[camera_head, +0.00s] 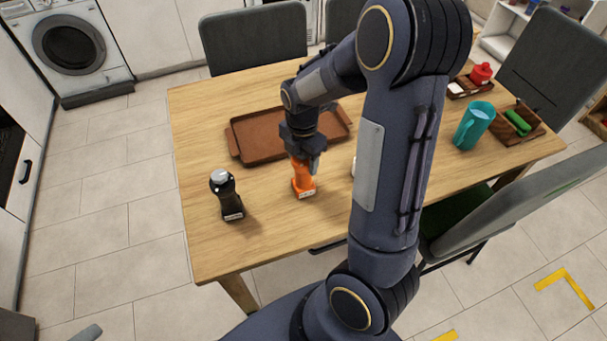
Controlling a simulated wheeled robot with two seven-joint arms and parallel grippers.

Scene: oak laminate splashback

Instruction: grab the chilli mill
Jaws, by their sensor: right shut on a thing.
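An orange mill (303,187), which I take to be the chilli mill, stands upright on the wooden table (215,255) with a pale label near its base. My right gripper (304,160) points down over it and is shut on its upper part, which the fingers partly hide. A black mill (229,200) with a silver top stands apart to the left, near the table's left edge. My left gripper is not in view.
A brown tray (262,152) lies just behind the gripper. A small white thing shows partly behind my right arm. A teal mug (473,126) and wooden boxes stand at the right. Dark chairs (254,40) surround the table. The front left tabletop is clear.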

